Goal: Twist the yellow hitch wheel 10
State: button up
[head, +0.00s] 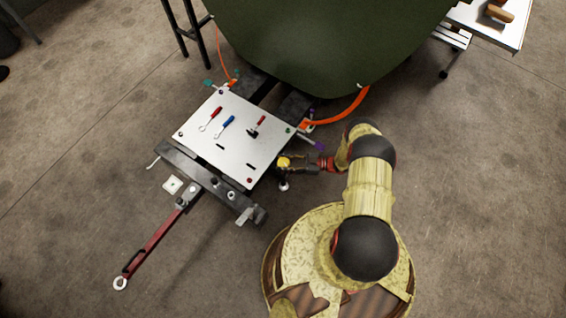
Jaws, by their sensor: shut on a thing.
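The yellow hitch wheel (283,162) is at the right edge of a cart, beside its white top plate. My gripper (291,163) reaches in from the right and is shut on the yellow wheel. The fingers cover part of the wheel, and its exact turn angle is too small to tell. My arm stretches from my base at the lower right to the wheel.
The cart's white plate (235,137) holds several tools, including a red-handled one (215,113) and a blue-handled one (226,125). A red tow bar (152,243) extends to the lower left. A large green body (335,45) overhangs the back. Floor at left is clear.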

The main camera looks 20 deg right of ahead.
jog(key=shift+n+g+y, duration=0.6)
jog(key=shift+n+g, duration=0.7)
jog(key=shift+g, duration=0.9)
jog(key=o, duration=1.2)
jog(key=s+d, duration=0.1)
jog(key=d, duration=1)
jog(key=shift+s+d, duration=0.3)
jog(key=shift+d, duration=0.1)
